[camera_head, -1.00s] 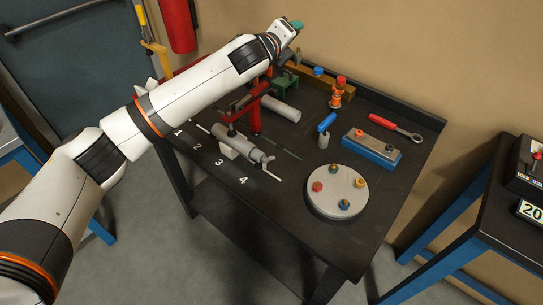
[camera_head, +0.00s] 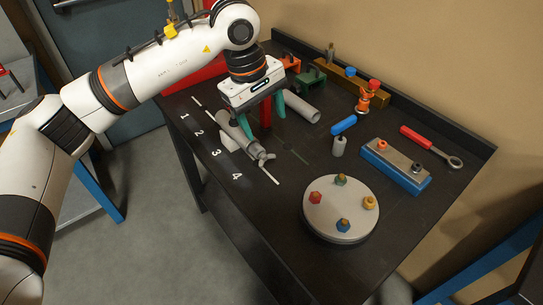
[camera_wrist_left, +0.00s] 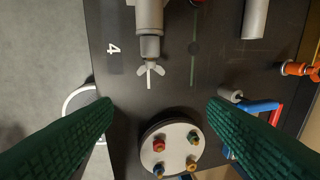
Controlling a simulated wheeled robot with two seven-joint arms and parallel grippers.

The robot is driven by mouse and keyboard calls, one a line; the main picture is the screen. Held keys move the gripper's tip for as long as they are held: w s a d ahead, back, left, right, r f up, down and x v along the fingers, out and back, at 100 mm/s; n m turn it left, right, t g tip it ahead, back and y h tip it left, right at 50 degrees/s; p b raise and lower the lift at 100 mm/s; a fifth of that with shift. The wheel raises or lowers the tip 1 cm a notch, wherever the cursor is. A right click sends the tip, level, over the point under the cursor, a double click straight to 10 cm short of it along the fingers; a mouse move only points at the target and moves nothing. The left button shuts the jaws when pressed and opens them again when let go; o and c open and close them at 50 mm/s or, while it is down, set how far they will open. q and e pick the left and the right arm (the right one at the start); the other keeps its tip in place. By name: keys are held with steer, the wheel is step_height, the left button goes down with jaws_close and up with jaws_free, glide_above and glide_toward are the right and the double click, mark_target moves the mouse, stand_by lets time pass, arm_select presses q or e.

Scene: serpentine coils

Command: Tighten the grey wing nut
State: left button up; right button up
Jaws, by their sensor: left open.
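The grey wing nut (camera_head: 264,158) is at the near end of a grey cylindrical fitting (camera_head: 238,136) lying along the table by the numbers. In the left wrist view the wing nut (camera_wrist_left: 150,69) shows two spread wings, with a thin pale rod end beyond it. My left gripper (camera_head: 262,112) points down over the table with its green fingers apart and empty. In the wrist view the left gripper's fingers (camera_wrist_left: 158,108) stand wide on either side of the picture, and the nut appears above the line between their tips. No contact shows. My right gripper is not in view.
A round grey plate (camera_head: 325,222) with several coloured nuts stands near the front edge. A blue-based block (camera_head: 396,172), a red-handled wrench (camera_head: 430,146) and a blue-handled tool (camera_head: 343,126) lie to the right. A grey cylinder (camera_head: 301,107) lies behind the fitting. Bare tabletop separates fitting and plate.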

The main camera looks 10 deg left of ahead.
mark_target(266, 159)
arm_select(q)
steer(key=shift+y, duration=0.5)
steer(key=f, duration=0.3)
steer(key=w+f+p, duration=0.1)
steer(key=f, duration=0.6)
steer(key=shift+w+a+f, duration=0.2)
steer(key=shift+f, duration=0.05)
steer(key=shift+w+d+f, duration=0.1)
steer(key=shift+f, duration=0.65)
steer(key=shift+c, duration=0.4)
steer(key=c, duration=0.9)
